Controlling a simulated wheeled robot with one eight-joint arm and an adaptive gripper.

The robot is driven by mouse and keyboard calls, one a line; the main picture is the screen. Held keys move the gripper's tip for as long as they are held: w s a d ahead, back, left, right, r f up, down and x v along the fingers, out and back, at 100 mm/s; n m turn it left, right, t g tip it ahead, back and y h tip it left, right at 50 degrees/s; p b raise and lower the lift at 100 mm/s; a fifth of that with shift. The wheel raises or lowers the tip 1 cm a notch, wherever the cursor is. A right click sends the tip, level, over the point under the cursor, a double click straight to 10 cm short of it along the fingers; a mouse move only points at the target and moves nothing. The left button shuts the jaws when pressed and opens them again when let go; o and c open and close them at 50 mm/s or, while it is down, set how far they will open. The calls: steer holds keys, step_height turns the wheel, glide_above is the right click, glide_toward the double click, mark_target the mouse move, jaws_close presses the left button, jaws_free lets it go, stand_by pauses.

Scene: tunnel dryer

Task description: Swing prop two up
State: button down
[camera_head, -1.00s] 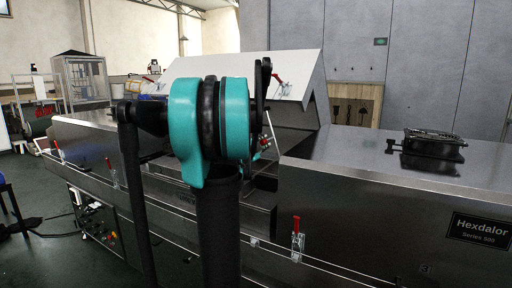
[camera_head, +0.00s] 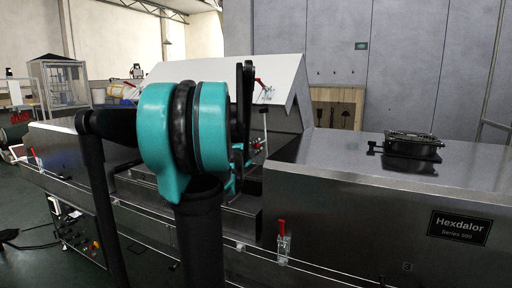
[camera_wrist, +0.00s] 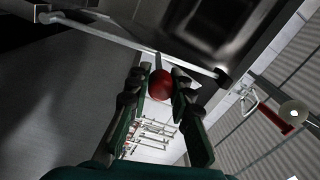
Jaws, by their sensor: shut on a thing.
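In the wrist view my gripper (camera_wrist: 161,82) has its two dark fingers closed in on either side of a red ball knob (camera_wrist: 160,86). A pale rod (camera_wrist: 130,43) runs across just beyond the fingertips and ends in a dark cap at right. I cannot tell whether the knob belongs to this rod. In the head view a raised light hood (camera_head: 215,72) stands open over the dryer, and a thin upright rod (camera_head: 266,128) shows under its right part. My arm hides my gripper and most of the opening there.
The steel dryer body (camera_head: 350,225) fills the right and front. A red-handled clamp (camera_head: 281,236) sits on its front, and another (camera_wrist: 275,113) shows in the wrist view. A dark hatch (camera_head: 411,145) stands on the right cover. Open floor (camera_head: 30,200) lies at left.

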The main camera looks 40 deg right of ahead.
steer(key=c, duration=1.3)
jaws_free()
steer(key=shift+a, duration=0.1)
steer(key=v, duration=1.2)
steer(key=shift+f, duration=0.1)
